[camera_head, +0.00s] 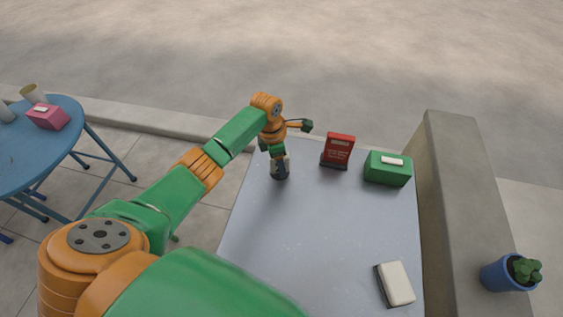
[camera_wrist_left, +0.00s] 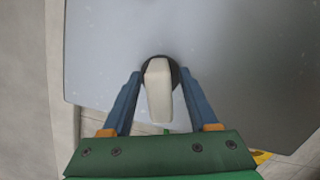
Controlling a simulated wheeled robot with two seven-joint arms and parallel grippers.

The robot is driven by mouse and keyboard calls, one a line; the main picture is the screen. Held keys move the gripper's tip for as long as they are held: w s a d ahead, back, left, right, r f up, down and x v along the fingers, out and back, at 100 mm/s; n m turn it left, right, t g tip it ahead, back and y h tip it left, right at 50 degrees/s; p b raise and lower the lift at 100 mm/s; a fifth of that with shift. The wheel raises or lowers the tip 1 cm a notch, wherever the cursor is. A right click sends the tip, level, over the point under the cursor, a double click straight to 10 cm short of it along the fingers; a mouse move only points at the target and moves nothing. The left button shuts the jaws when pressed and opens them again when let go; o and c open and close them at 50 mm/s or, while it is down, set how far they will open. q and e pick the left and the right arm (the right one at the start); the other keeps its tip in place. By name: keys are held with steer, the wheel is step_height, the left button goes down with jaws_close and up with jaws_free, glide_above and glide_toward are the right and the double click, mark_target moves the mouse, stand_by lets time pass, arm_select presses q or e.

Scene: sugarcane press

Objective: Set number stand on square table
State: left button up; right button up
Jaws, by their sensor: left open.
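The number stand is a pale upright plate on a dark round base; in the left wrist view the number stand (camera_wrist_left: 159,95) is between my two blue fingers. My left gripper (camera_wrist_left: 161,76) is open, with one finger on each side of the plate; I cannot tell whether either touches it. In the head view my left gripper (camera_head: 280,172) is low over the far left part of the grey straight-edged table (camera_head: 310,235), mostly hiding the stand there. The stand appears to rest on this table. My right gripper is not in view.
A red sign (camera_head: 338,149) and a green tissue box (camera_head: 387,170) stand at the table's far side. A white-topped block (camera_head: 396,283) lies near right. A concrete wall (camera_head: 455,190) with a potted plant (camera_head: 512,272) borders the right. A round blue table (camera_head: 35,150) holds a pink box (camera_head: 47,117).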

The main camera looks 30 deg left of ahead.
arm_select(q)
steer(key=r+p, duration=0.1)
steer(key=r, duration=0.3)
steer(key=r+p, duration=0.1)
steer(key=shift+s+a+r+p, duration=0.2)
steer(key=shift+a+r+p, duration=0.1)
steer(key=shift+r+p, duration=0.1)
steer(key=r, duration=0.1)
steer(key=r+p, duration=0.1)
steer(key=r, duration=0.3)
steer(key=shift+s+a, duration=0.3)
steer(key=shift+r+p, duration=0.25)
steer(key=shift+p, duration=0.05)
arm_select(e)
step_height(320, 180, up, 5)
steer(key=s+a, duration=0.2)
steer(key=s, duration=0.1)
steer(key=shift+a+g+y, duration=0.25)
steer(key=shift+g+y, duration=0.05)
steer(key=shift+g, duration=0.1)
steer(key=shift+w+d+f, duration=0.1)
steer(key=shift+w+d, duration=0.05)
